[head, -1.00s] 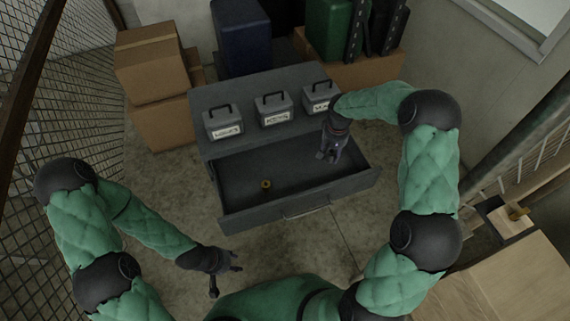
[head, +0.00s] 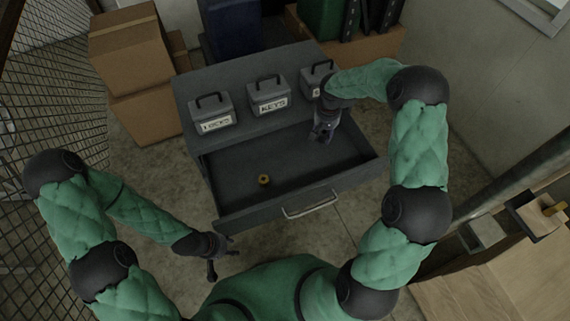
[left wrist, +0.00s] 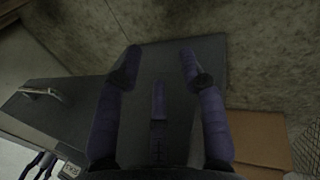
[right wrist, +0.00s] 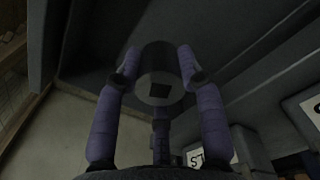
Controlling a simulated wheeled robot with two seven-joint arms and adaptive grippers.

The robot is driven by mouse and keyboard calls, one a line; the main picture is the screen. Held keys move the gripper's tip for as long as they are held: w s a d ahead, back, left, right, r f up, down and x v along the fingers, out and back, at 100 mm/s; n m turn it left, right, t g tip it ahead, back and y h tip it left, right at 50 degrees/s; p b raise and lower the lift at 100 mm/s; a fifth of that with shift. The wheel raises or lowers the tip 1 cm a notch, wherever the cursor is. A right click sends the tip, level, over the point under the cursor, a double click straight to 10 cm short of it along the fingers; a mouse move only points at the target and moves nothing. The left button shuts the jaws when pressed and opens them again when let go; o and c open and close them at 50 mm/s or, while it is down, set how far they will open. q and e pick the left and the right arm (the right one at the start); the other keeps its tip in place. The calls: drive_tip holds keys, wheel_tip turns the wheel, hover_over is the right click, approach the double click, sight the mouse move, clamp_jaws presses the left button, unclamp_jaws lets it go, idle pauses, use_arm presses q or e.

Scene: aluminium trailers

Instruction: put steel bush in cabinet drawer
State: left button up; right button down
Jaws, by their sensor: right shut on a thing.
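The grey cabinet (head: 240,75) stands with its drawer (head: 290,165) pulled open towards me. My right gripper (head: 322,138) is over the right part of the drawer. In the right wrist view my right gripper (right wrist: 158,62) is shut on a dark grey cylinder, the steel bush (right wrist: 160,90), with a dark square at its near end. The head view hides most of the bush. My left gripper (head: 222,258) is open and empty, in front of the drawer's left corner; the left wrist view shows its fingers (left wrist: 159,62) spread.
A small brass ring (head: 264,179) lies on the drawer floor. Grey boxes, one labelled KEYS (head: 268,97), stand on the cabinet. A wooden surface (head: 490,270) is at lower right.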

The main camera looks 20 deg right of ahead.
drive_tip(key=b, duration=0.5)
approach(317, 164)
drive_tip(key=shift+d+f+b, duration=0.1)
drive_tip(key=shift+f+b, duration=1.55)
drive_tip(key=shift+f, duration=1.5)
drive_tip(key=shift+f, duration=0.2)
drive_tip(key=c, duration=0.8)
unclamp_jaws()
drive_tip(key=shift+r, duration=0.15)
wheel_tip(317, 164, up, 12)
drive_tip(key=p, duration=0.4)
